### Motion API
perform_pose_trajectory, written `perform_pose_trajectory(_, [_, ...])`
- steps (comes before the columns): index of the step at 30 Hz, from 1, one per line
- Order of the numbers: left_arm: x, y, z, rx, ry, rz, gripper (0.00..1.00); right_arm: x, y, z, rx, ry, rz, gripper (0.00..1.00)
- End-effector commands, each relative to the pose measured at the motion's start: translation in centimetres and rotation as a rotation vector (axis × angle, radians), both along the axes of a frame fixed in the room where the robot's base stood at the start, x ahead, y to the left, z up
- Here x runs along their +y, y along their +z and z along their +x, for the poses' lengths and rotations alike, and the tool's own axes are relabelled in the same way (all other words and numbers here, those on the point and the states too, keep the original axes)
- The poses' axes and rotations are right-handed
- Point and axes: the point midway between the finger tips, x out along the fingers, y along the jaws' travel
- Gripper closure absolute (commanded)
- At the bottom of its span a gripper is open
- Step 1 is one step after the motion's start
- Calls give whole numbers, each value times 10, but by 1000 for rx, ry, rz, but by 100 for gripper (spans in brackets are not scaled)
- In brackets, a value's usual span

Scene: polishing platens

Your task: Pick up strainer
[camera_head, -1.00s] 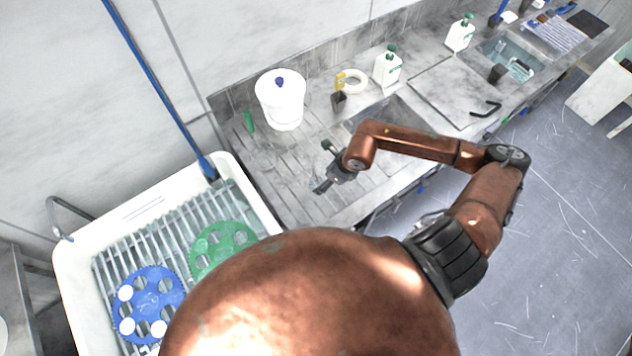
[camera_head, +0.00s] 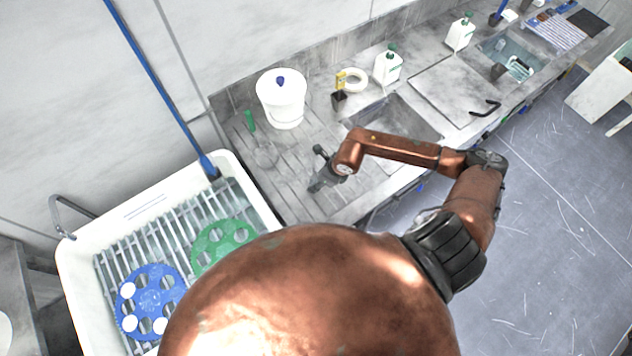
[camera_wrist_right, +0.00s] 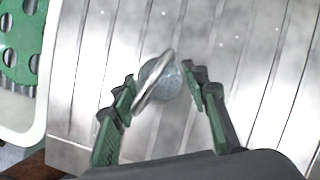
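The strainer has a green handle (camera_head: 249,121) and a faint grey mesh bowl (camera_head: 265,156). It lies on the ridged steel drainboard in the head view, in front of the white bucket. My right gripper (camera_head: 320,169) is above the drainboard, to the right of the strainer and apart from it. In the right wrist view the round mesh bowl and rim (camera_wrist_right: 160,80) appear just beyond and between the two spread fingertips (camera_wrist_right: 160,87). The right gripper is open and empty. The strainer's handle cannot be made out in the wrist view. My left gripper is not in view.
A white basin (camera_head: 75,262) at left holds a blue disc (camera_head: 152,300) and a green disc (camera_head: 222,243).

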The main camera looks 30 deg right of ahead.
Motion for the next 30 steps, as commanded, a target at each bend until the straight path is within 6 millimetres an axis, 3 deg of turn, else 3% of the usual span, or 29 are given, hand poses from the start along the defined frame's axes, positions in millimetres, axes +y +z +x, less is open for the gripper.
perform_pose_trajectory(11, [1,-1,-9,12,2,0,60,0,1,0,-1,0,1,86])
perform_pose_trajectory(22, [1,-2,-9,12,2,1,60,0,7,1,-3,1,0,86])
perform_pose_trajectory(28, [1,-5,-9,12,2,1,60,0,33,1,-5,2,-1,86])
perform_pose_trajectory(30, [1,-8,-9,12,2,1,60,8,45,-9,-5,5,2,86])
